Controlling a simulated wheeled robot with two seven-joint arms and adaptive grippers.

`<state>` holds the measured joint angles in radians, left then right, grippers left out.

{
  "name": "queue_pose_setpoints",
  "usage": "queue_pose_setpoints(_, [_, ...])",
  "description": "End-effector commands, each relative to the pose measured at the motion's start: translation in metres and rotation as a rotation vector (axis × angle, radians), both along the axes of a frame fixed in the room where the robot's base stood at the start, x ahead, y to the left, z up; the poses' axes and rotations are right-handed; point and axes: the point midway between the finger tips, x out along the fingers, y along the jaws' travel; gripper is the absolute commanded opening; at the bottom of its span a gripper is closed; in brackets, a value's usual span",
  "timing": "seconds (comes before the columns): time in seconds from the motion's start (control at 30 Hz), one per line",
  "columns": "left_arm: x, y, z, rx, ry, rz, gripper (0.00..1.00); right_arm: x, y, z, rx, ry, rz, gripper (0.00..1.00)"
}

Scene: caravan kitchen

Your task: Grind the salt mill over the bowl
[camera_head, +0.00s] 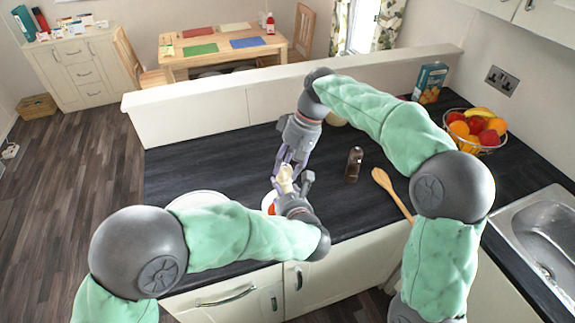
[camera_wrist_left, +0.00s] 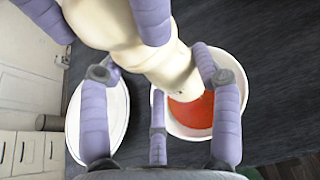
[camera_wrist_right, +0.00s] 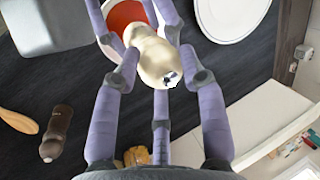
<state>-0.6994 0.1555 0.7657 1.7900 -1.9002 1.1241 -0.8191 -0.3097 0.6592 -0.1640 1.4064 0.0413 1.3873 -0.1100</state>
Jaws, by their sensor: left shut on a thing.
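A cream salt mill (camera_head: 285,181) is held tilted between my two grippers, over or close beside a white bowl (camera_wrist_left: 178,131) with red contents; it also shows in the right wrist view (camera_wrist_right: 155,52). My left gripper (camera_head: 294,190) is shut on the mill's lower part. My right gripper (camera_head: 287,168) comes from the far side with its fingers around the mill's head end; whether they press on it is unclear. My left gripper and the mill hide much of the bowl in the head view.
A white plate (camera_head: 196,197) lies left of the bowl. A fruit basket (camera_head: 477,145) and a blue carton (camera_head: 429,83) stand at the back right. The sink (camera_head: 541,233) is far right.

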Motion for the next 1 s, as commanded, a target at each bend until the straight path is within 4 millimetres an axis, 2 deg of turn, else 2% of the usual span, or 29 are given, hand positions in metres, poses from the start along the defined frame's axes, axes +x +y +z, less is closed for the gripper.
queue_pose_setpoints(0.47, [0.0011, 0.0, 0.0011, -0.001, -0.001, 0.0, 0.32, -0.0034, 0.0005, 0.0002, -0.001, 0.008, -0.069, 0.09])
queue_pose_setpoints(1.0, [0.0013, -0.0001, 0.001, 0.0, -0.001, -0.001, 0.32, -0.0089, 0.0018, -0.0002, -0.003, 0.011, -0.52, 0.09])
